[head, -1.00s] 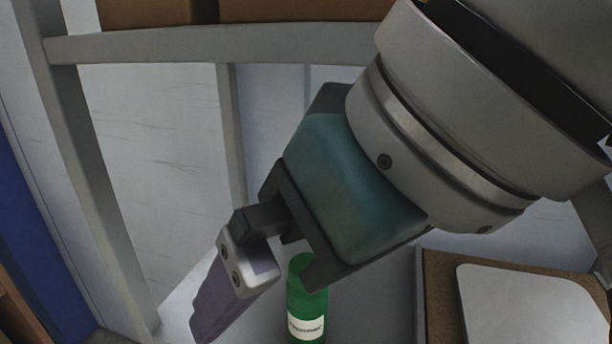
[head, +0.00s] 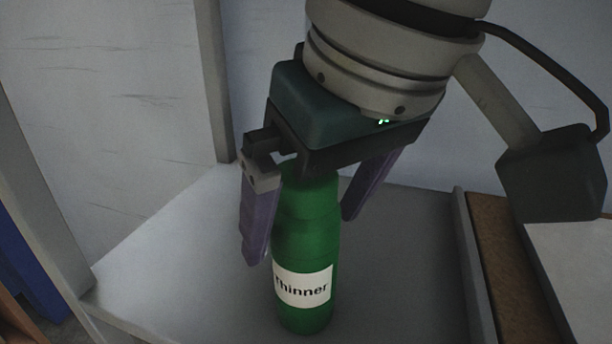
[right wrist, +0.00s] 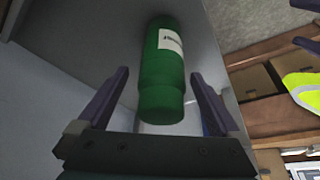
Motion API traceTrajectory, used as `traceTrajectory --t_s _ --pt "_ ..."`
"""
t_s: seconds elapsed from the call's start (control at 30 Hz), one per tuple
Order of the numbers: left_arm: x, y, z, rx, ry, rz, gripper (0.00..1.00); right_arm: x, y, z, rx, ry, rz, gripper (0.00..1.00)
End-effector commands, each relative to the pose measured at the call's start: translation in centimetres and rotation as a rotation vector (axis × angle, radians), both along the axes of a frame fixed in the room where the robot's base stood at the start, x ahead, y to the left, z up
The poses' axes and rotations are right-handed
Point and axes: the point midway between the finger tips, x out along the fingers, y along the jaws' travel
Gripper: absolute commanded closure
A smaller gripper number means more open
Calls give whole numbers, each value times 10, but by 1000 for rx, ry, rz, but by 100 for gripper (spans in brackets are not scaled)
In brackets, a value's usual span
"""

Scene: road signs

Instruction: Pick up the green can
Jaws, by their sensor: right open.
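The green can (head: 306,238) is a tall bottle-shaped can with a white label reading "hinner". It stands upright on a grey shelf (head: 400,270). My right gripper (head: 305,235) is open above and around the can's upper part, with one purple finger to its left and the other to its right and behind. The can's top is partly hidden by the gripper body. In the right wrist view the can (right wrist: 162,75) lies between and beyond the two open fingers, with a gap on each side.
Grey shelf posts (head: 215,80) stand behind and at the left. A raised grey edge (head: 472,270) and a brown board (head: 510,270) lie to the right. A yellow-green item (right wrist: 304,92) shows at the right in the right wrist view. The shelf around the can is clear.

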Motion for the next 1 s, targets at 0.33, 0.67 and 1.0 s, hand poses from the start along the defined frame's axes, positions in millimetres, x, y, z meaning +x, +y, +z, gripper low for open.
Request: traceTrajectory --t_s 0.33,0.67,1.0 --pt "0 0 -3 0 2 0 0 12 11 -30 -1 -2 1 0" --pt "0 0 -3 0 2 0 0 12 11 -29 -1 -2 1 21" --pt "0 0 -3 0 3 0 0 12 10 -29 -1 -2 -1 60"
